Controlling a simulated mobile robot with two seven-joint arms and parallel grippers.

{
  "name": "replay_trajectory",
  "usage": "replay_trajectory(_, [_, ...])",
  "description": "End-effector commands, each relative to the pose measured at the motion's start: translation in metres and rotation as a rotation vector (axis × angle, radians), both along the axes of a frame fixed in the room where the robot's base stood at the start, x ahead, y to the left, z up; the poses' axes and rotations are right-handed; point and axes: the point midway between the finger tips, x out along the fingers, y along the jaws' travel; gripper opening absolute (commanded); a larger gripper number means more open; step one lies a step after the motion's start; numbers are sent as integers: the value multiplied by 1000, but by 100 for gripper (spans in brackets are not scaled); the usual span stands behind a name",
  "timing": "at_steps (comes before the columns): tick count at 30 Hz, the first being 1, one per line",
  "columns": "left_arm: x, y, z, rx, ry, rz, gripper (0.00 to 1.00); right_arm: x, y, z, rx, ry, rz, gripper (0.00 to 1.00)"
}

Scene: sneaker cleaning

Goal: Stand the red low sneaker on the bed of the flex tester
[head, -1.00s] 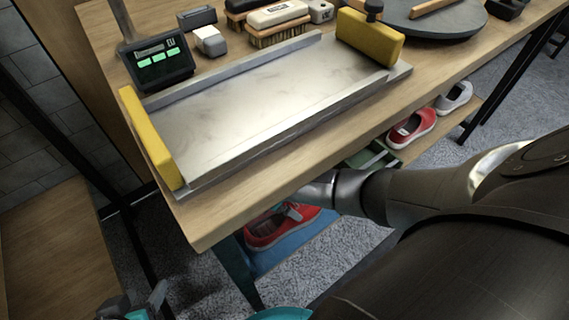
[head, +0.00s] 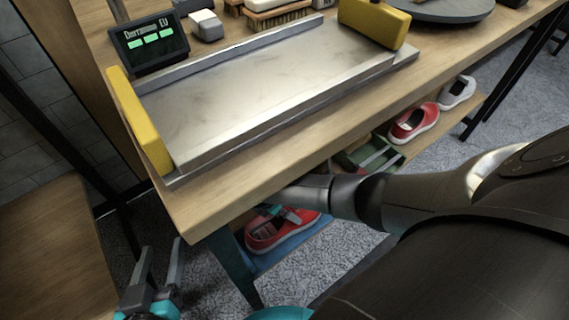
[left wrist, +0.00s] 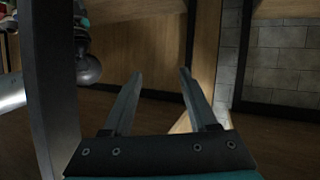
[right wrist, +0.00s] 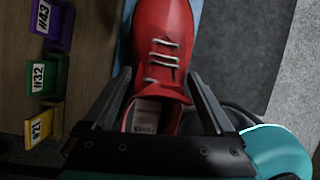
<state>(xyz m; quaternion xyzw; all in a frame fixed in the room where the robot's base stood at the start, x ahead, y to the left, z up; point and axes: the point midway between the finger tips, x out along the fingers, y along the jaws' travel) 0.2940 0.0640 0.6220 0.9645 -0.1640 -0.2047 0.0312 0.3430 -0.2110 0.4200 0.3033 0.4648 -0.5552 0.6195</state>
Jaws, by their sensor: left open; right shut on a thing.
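The red low sneaker (head: 277,234), with white laces, is at the lower shelf under the bench, partly covered by my right gripper (head: 280,212). In the right wrist view the sneaker (right wrist: 166,35) points away from me, and my right gripper (right wrist: 157,95) is shut on its heel end, one finger on each side of the opening. I cannot tell whether it is lifted. The flex tester's bare metal bed (head: 255,95) lies on the bench top between two yellow end blocks. My left gripper (head: 160,257) is open and empty, low left of the bench; its fingers also show in the left wrist view (left wrist: 158,95).
The bench edge (head: 225,205) overhangs my right gripper. A blue mat (head: 305,245) is under the sneaker. Another red shoe (head: 425,118) and a grey shoe (head: 460,90) stand farther right on the shelf. A display (head: 150,45) and brushes (head: 280,15) stand behind the bed.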

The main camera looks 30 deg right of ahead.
Motion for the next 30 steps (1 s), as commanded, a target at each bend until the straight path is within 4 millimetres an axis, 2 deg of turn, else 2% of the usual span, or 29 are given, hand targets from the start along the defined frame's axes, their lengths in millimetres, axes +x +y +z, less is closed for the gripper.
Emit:
replay_trajectory(6, [-2,-9,5,-62,-98,-2,59,0,0,-11,0,0,0,0])
replay_trajectory(17, [-2,-11,9,-79,-125,-1,59,0,0,-12,0,-1,0,0])
replay_trajectory(18, [-2,-11,9,-79,-125,-1,59,0,0,-12,1,1,1,95])
replay_trajectory(20, [-2,-11,9,-79,-124,0,59,0,0,-12,1,1,1,100])
replay_trajectory(30, [-2,-11,9,-74,-115,-2,59,0,1,-11,1,1,1,100])
